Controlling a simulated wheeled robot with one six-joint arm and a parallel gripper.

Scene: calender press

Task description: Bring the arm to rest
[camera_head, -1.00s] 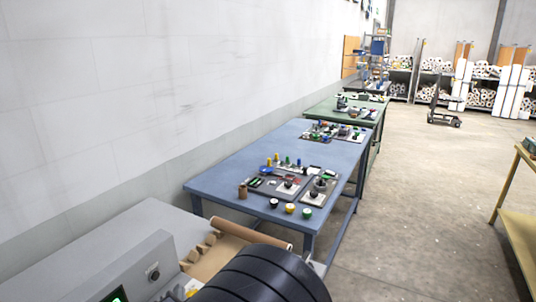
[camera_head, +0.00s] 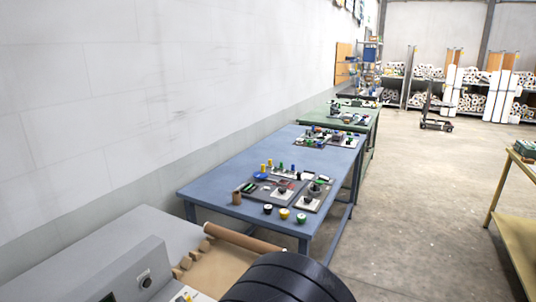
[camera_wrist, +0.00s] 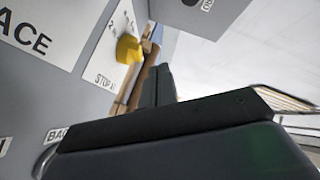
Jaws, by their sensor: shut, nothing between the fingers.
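My gripper (camera_wrist: 160,78) shows in the camera_wrist view as dark fingers, closed together with nothing seen between them. A yellow knob (camera_wrist: 128,48) on a grey machine panel (camera_wrist: 85,95) is just left of the fingers in the picture. A white plate by the knob carries partly readable lettering, "STOP". I cannot tell the exact gap between fingers and knob. My gripper does not show clearly in the camera_head view.
A grey machine housing (camera_head: 125,262) with a brown roll (camera_head: 243,237) is at lower left. A blue table (camera_head: 215,180) with several small parts stands beyond it, then a green table (camera_head: 318,118). A yellowish bench (camera_head: 515,215) stands at right. The floor between is open.

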